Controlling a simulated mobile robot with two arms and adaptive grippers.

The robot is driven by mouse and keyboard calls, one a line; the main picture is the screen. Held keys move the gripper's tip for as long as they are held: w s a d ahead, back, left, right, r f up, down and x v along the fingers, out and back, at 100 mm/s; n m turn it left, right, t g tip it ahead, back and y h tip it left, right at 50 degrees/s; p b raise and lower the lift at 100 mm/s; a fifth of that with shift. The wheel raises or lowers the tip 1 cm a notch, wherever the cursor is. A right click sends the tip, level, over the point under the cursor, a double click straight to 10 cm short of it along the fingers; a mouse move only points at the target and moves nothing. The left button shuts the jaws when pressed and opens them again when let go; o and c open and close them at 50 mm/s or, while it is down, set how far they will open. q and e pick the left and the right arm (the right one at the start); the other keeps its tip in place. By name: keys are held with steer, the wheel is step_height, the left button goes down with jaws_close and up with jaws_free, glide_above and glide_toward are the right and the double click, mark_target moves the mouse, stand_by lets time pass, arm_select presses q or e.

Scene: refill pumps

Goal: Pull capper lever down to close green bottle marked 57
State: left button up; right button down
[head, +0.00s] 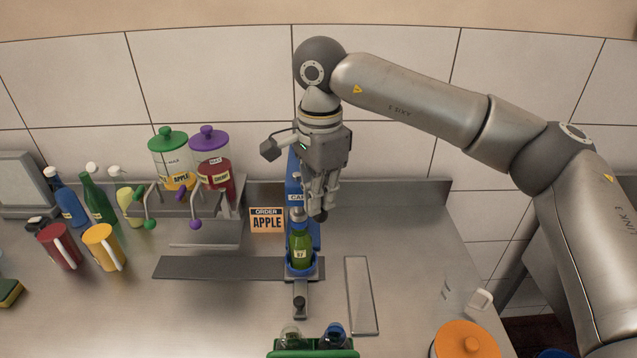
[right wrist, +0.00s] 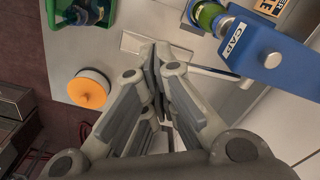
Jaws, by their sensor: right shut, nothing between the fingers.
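The blue capper (head: 316,232), labelled CAP, stands at the middle of the counter. The green bottle marked 57 (head: 300,248) stands upright in its holder, under the capping head (head: 298,216). The capper also shows in the right wrist view (right wrist: 246,46), with part of the green bottle (right wrist: 207,14) beside it. My right gripper (head: 321,205) is shut and empty, high at the capper's right side. A dark round knob at its fingertips may be the lever's end; I cannot tell whether they touch. In the right wrist view its fingertips (right wrist: 154,62) are together.
A grey strip (head: 210,268) lies left of the capper and a flat tray (head: 361,295) right of it. An ORDER APPLE card (head: 267,220) stands behind. Dispensers, bottles and cups fill the left. A green crate (head: 313,350) and orange lid (head: 466,342) are in front.

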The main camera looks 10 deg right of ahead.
mark_target(320, 216)
steer(key=shift+s+f+b, duration=0.1)
steer(key=shift+f+b, duration=0.55)
steer(key=shift+f, duration=0.3)
steer(key=shift+f+b, duration=0.75)
steer(key=shift+f, duration=0.2)
steer(key=shift+f, duration=0.1)
